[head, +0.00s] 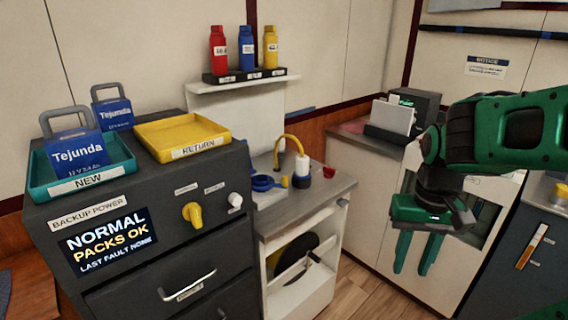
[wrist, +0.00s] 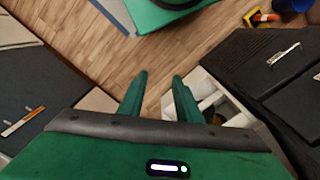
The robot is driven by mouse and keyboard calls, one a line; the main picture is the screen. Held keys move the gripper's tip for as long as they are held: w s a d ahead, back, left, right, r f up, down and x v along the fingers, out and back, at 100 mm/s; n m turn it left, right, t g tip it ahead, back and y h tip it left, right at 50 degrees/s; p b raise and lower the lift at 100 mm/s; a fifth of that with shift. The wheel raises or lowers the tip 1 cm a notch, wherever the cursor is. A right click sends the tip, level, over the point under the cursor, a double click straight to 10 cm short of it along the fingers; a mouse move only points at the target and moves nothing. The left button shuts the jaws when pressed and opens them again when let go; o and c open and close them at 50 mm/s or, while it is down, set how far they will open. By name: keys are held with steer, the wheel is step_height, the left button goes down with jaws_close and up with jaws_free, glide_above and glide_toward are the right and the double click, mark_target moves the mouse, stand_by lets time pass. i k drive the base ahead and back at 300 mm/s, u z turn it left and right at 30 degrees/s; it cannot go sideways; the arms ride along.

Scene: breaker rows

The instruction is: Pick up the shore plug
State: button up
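My gripper (head: 412,270) hangs fingers-down to the right of the counter, well apart from the plug. In the wrist view my gripper's fingers (wrist: 157,78) are spread with nothing between them, over wooden floor.
A small red item (head: 329,171) sits right of the plug. A shelf of bottles (head: 245,82) hangs above. Floor before the counter is clear.

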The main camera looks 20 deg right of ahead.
mark_target(301, 172)
steer(key=z, duration=0.05)
steer(key=i, duration=0.9)
